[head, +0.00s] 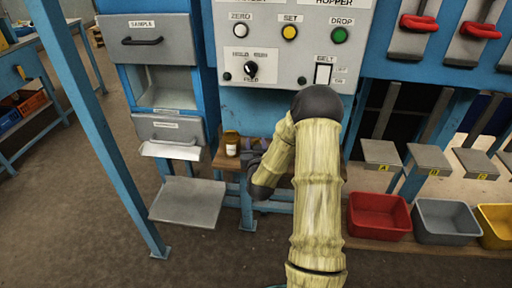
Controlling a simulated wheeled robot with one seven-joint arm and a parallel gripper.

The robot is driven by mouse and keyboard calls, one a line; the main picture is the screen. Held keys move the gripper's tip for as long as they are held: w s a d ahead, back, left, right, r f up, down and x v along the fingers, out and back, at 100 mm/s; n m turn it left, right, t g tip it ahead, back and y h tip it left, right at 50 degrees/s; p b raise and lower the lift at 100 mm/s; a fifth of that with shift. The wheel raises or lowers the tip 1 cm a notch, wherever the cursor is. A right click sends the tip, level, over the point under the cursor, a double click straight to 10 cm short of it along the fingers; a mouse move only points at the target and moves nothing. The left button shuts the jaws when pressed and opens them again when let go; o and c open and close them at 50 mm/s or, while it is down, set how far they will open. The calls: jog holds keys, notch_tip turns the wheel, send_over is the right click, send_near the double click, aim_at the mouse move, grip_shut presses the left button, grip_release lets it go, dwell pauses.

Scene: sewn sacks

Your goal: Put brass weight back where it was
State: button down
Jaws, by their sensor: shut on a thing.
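My arm reaches up the middle of the view, then bends back down and left to a dark wrist beside the small wooden shelf (222,161). My gripper (257,146) is only partly in view, as a small dark shape at the shelf behind my forearm. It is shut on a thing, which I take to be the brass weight. I cannot make out the weight itself; my arm hides that spot. An amber jar with a white label (232,145) stands upright on the shelf, just left of my gripper.
Above is a control panel (285,75) with buttons and a knob. At left stands a sample cabinet (148,45), with a grey plate (187,203) low in front. Red (378,215), grey (446,220) and yellow (496,224) bins stand at right. A blue post (95,120) rises at left.

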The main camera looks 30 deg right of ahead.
jog(key=shift+f, duration=0.45)
jog(key=shift+f, duration=0.1)
jog(key=c, duration=0.9)
grip_release()
jog(key=shift+c, duration=0.2)
jog(key=p+v, duration=0.3)
jog(key=v, duration=0.9)
